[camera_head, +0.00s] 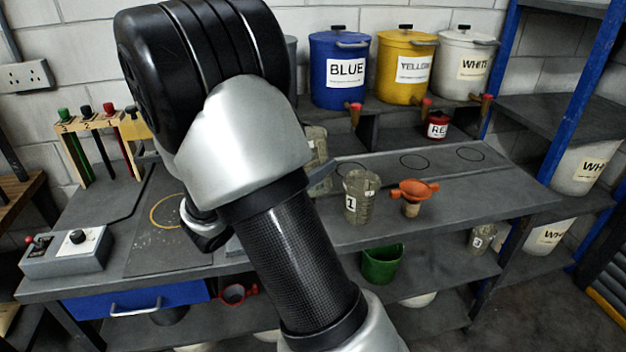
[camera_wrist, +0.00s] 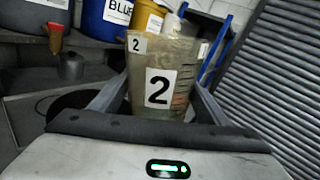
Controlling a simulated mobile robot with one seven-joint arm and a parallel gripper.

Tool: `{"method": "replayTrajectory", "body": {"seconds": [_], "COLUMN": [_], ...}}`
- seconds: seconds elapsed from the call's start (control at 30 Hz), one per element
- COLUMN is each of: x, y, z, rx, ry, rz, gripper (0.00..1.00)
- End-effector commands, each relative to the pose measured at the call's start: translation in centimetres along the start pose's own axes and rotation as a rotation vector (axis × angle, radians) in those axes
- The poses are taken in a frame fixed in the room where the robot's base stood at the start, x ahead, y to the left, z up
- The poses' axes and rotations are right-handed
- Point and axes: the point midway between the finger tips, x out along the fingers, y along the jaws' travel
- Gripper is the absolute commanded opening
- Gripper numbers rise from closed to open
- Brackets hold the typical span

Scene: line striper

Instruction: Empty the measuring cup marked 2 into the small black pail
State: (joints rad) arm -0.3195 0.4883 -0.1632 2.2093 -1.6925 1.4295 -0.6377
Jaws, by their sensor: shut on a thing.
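The measuring cup marked 2 (camera_wrist: 177,68) is a murky, translucent cup with white number labels. It stands between the two fingers of my gripper (camera_wrist: 157,95), which is shut on it, and looks roughly upright. Its contents cannot be made out. In the head view my arm hides most of the gripper; a similar cup (camera_head: 317,143) shows partly behind it. A dark round shape (camera_wrist: 66,104) lies left of the gripper in the wrist view; I cannot tell whether it is the small black pail, which I cannot identify for certain elsewhere.
Cup 1 (camera_head: 352,209) and an orange funnel (camera_head: 414,190) stand on the bench right of my arm. Blue (camera_head: 335,92), yellow (camera_head: 402,50) and white (camera_head: 464,55) tanks stand behind. A green bucket (camera_head: 381,268) sits below. A control box (camera_head: 68,250) is at left.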

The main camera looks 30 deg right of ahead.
Motion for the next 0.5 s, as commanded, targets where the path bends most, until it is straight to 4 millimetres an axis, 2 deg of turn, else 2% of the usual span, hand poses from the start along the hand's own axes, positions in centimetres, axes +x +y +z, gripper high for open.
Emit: {"method": "replayTrajectory", "body": {"seconds": [0.33,0.5], "x": [0.0,-0.7], "y": [0.0,-1.0], "z": [0.1,0.3], "rx": [0.009,0.074], "ry": [0.000,0.001], "rz": [0.000,0.001], "gripper": [0.41,0.41]}}
